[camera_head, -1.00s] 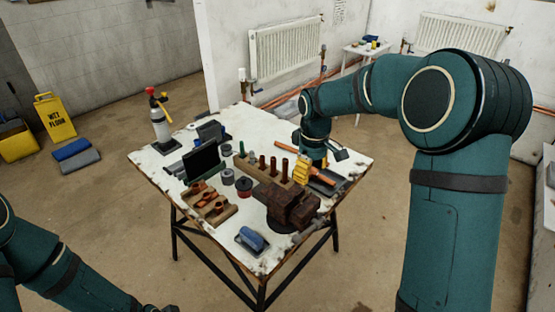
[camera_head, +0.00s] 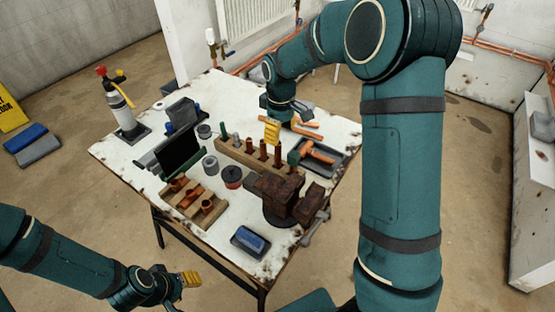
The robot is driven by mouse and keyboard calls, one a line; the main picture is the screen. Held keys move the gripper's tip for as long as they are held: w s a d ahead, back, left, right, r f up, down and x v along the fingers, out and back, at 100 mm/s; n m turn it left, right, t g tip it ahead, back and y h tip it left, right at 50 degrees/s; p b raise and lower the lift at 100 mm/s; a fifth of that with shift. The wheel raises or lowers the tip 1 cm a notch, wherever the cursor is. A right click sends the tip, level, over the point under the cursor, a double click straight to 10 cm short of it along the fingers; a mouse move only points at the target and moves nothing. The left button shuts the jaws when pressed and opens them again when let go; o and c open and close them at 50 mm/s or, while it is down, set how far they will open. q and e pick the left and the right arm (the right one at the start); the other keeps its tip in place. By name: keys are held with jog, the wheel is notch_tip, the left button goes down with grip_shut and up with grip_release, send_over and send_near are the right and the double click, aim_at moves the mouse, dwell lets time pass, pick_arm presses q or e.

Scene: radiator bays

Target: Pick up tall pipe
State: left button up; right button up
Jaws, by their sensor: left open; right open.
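A wooden block (camera_head: 232,154) on the table holds a row of upright pieces, including several copper pipes. The rightmost copper pipe (camera_head: 278,156) looks about the tallest, but I cannot tell for sure which is the tall pipe. My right gripper (camera_head: 272,132) is open, with its yellow fingers just behind and above the copper pipes; whether it touches any is unclear. No pipe is visibly held. My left gripper (camera_head: 188,280) is open and empty, low in front of the table and well away from the block.
A rusty vise (camera_head: 283,196) stands at the table's front right, close to the block. A tray (camera_head: 331,160) with an orange-handled tool lies right of it. A wooden rack (camera_head: 194,203) of copper fittings, a dark screen (camera_head: 181,153) and a torch bottle (camera_head: 120,108) are left.

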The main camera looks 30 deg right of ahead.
aim_at(278, 149)
jog(key=shift+w+a+f+b, duration=0.1)
jog(key=shift+f+b, duration=0.1)
jog(key=shift+f, duration=1.1)
jog(key=shift+w+f+b, duration=0.15)
jog(key=shift+f+b, duration=0.1)
jog(key=shift+f, duration=1)
jog(key=shift+w+a+f+b, duration=0.1)
jog(key=shift+f+b, duration=0.1)
jog(key=shift+f, duration=1.1)
jog(key=shift+r, duration=0.1)
grip_shut()
